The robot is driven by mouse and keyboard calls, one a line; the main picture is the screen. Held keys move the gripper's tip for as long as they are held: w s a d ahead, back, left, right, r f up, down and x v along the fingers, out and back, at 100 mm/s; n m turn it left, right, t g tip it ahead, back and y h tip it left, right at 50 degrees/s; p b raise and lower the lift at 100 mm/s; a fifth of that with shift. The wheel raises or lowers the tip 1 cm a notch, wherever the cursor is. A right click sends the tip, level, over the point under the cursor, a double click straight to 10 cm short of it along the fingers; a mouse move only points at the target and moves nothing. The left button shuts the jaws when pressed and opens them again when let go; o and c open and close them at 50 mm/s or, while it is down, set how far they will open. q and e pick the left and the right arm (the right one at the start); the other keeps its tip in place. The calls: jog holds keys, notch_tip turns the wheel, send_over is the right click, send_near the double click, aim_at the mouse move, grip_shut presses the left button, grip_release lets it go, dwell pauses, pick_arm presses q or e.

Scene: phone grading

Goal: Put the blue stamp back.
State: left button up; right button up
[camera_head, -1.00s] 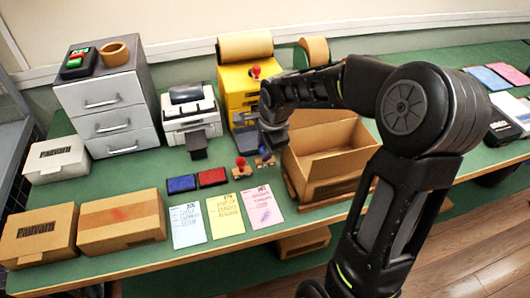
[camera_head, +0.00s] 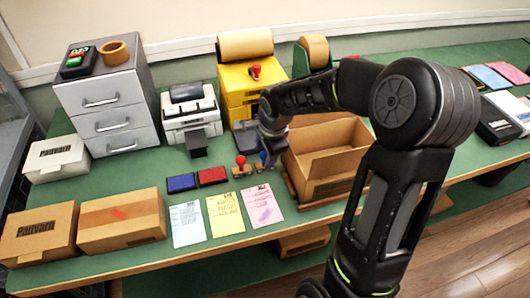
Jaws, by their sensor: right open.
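The blue stamp (camera_head: 262,158) stands on the green table beside the red-handled stamp (camera_head: 241,161). Its blue handle is partly covered by my right gripper (camera_head: 272,150). The right gripper is open, low over the table, at the blue stamp and left of the open cardboard box. I cannot tell whether its fingers touch the stamp. A blue ink pad (camera_head: 181,183) and a red ink pad (camera_head: 212,176) lie to the left. My left gripper is out of view.
The open cardboard box (camera_head: 318,187) stands close on the right. Blue, yellow (camera_head: 225,216) and pink (camera_head: 262,206) sheets lie in front. Closed boxes are at the left.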

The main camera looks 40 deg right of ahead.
jog(key=v, duration=1.2)
jog(key=shift+r+b, duration=0.15)
jog(key=shift+b, duration=0.25)
jog(key=shift+c, duration=0.5)
dwell(1.2)
